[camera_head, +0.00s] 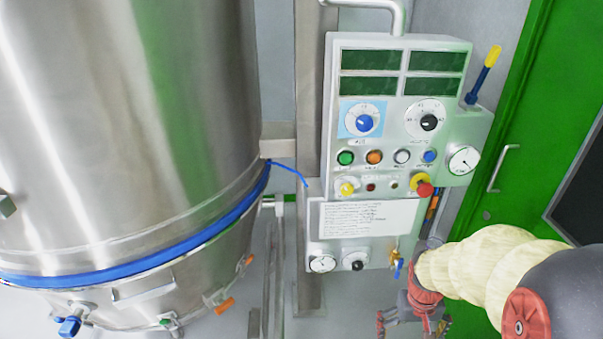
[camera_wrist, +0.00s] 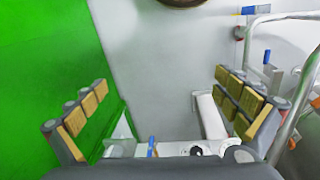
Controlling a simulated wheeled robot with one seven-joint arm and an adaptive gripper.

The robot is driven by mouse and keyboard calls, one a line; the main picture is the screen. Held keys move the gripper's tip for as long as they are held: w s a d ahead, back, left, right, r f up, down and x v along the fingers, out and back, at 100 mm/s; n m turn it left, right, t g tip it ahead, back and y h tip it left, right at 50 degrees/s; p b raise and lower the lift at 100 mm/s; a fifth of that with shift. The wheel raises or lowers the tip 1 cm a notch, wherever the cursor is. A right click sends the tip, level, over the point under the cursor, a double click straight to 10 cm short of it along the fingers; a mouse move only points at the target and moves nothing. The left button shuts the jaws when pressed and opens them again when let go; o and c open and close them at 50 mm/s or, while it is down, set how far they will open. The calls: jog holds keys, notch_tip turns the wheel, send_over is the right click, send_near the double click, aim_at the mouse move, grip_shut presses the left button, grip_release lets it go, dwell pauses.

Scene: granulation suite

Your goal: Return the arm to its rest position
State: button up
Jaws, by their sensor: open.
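My arm (camera_head: 497,262), in a cream ribbed cover with dark and red joints, reaches in from the lower right of the head view. My gripper (camera_head: 412,322) is at its end, low in the picture, beside the lower right of the control panel (camera_head: 362,262). The arm's cover and wrist partly hide it. In the wrist view my gripper (camera_wrist: 163,108) has its two padded fingers spread wide at left and right. Nothing is held between them. I cannot tell whether the gripper touches anything in the head view.
A steel vessel (camera_head: 130,120) with a blue band fills the left. The panel carries displays, knobs, buttons and a red stop button (camera_head: 425,189); a yellow-tipped lever (camera_head: 484,73) rises at its right. A green door (camera_head: 540,110) with a handle stands at right. Bent metal pipes (camera_wrist: 285,105) run close to the right finger.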

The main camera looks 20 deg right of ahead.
jog(key=s+a+r+n+t+y, duration=0.1)
jog(key=a+r+n+t, duration=0.3)
jog(key=a+r, duration=1.6)
notch_tip(320, 180, up, 3)
jog(key=shift+s+r+t+p, duration=0.1)
jog(key=shift+s+t+p, duration=0.25)
jog(key=shift+t, duration=0.45)
jog(key=shift+w+d, duration=0.1)
jog(key=shift+c, duration=0.4)
